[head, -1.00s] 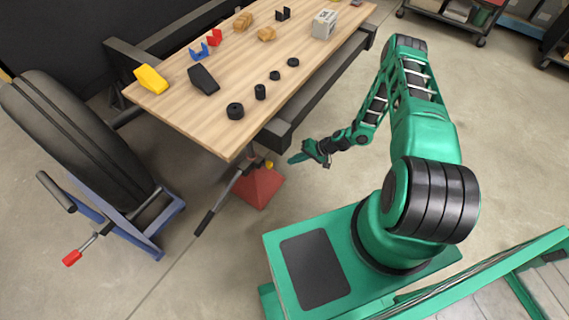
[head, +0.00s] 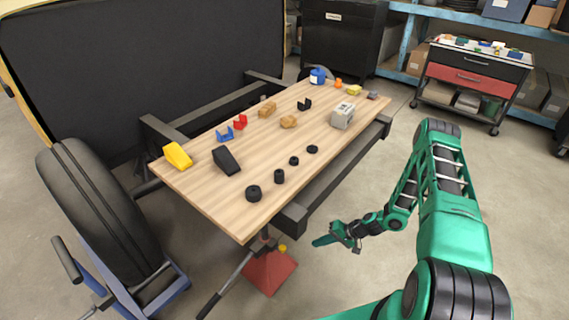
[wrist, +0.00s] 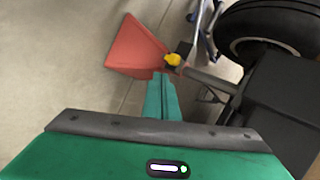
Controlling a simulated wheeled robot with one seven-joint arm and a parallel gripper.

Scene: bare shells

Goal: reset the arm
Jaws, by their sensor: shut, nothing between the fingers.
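My gripper (head: 320,241) is at the end of my green arm, low over the floor beside the wooden table's near right side. It points left toward the red jack stand (head: 268,270) under the table and is apart from it. In the wrist view the gripper's green fingers (wrist: 160,97) are together with nothing between them. The red stand (wrist: 135,50) with its yellow knob (wrist: 172,60) lies beyond the fingertips there.
The wooden table (head: 215,190) carries black wheels, coloured blocks and a grey box (head: 342,116). A dark frame runs along its edge. A large tire (head: 100,210) stands at left. A tool cart (head: 470,75) stands at back right. Open floor lies right of the table.

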